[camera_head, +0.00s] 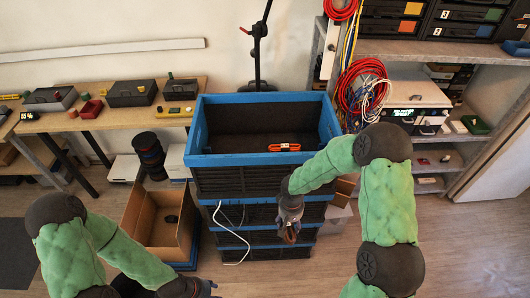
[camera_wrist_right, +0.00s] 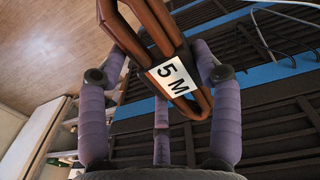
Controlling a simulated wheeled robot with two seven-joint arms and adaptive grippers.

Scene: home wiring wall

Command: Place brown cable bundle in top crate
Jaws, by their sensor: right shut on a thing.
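The brown cable bundle (camera_head: 290,236) hangs from my right gripper (camera_head: 290,218), in front of the crate stack. In the right wrist view the bundle (camera_wrist_right: 150,25) is a long brown loop with a white "5 M" label, held between the purple fingers of the right gripper (camera_wrist_right: 162,68). The top crate (camera_head: 253,160) is black with a blue rim and open on top. The bundle is outside it, in front of its right front side. My left gripper (camera_head: 203,287) shows only partly at the bottom edge, and its fingers are unclear.
An orange-red bundle with a white label (camera_head: 284,147) lies inside the top crate; the rest of its floor looks clear. More crates (camera_head: 262,240) are stacked below, with a white cable (camera_head: 236,240) hanging in front. An open cardboard box (camera_head: 160,220) stands left of them.

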